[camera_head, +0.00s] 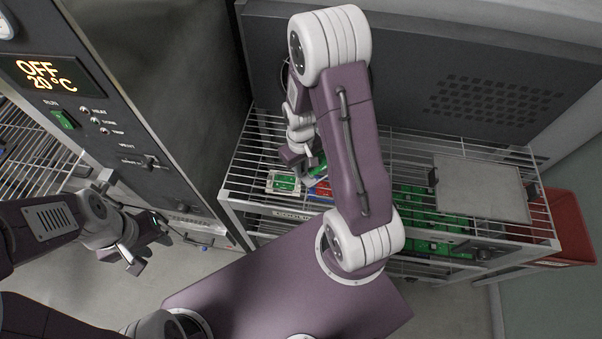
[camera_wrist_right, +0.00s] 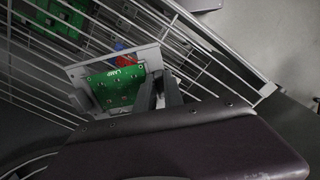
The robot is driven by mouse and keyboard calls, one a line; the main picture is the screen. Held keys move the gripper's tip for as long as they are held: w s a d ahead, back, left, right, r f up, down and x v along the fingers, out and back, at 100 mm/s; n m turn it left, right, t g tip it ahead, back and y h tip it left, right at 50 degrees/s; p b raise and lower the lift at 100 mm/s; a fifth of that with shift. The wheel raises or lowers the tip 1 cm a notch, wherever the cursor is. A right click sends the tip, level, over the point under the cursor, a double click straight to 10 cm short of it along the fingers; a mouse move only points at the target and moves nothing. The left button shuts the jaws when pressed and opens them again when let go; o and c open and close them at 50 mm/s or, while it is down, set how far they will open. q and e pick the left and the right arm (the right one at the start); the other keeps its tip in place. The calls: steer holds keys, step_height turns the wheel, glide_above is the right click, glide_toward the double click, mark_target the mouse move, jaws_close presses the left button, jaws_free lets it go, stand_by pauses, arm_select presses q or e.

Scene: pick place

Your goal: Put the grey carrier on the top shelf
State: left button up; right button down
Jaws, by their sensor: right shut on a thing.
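The grey carrier (camera_head: 270,183) is a small light frame around a green circuit board, over the left part of the wire rack's top shelf in the head view. In the right wrist view the carrier (camera_wrist_right: 80,76) shows its board marked "LAMP". My right gripper (camera_head: 304,174) is shut on the carrier's edge; its fingers also show in the wrist view (camera_wrist_right: 158,88). I cannot tell whether the carrier touches the top shelf (camera_head: 240,165). My left gripper (camera_head: 148,254) is open and empty at the lower left, away from the rack.
A flat grey plate (camera_head: 480,188) lies on the right of the top shelf. Several green boards (camera_head: 430,235) sit on the level below. A red bin (camera_head: 572,225) stands at the right. An oven-like cabinet (camera_head: 110,130) reading "OFF 20°C" stands at the left.

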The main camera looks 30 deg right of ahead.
step_height(320, 180, down, 4)
steer(key=shift+s+r, duration=0.1)
steer(key=shift+r, duration=0.05)
steer(key=shift+f, duration=0.3)
steer(key=c, duration=1.5)
jaws_free()
steer(key=shift+o, duration=0.2)
steer(key=shift+r, duration=0.15)
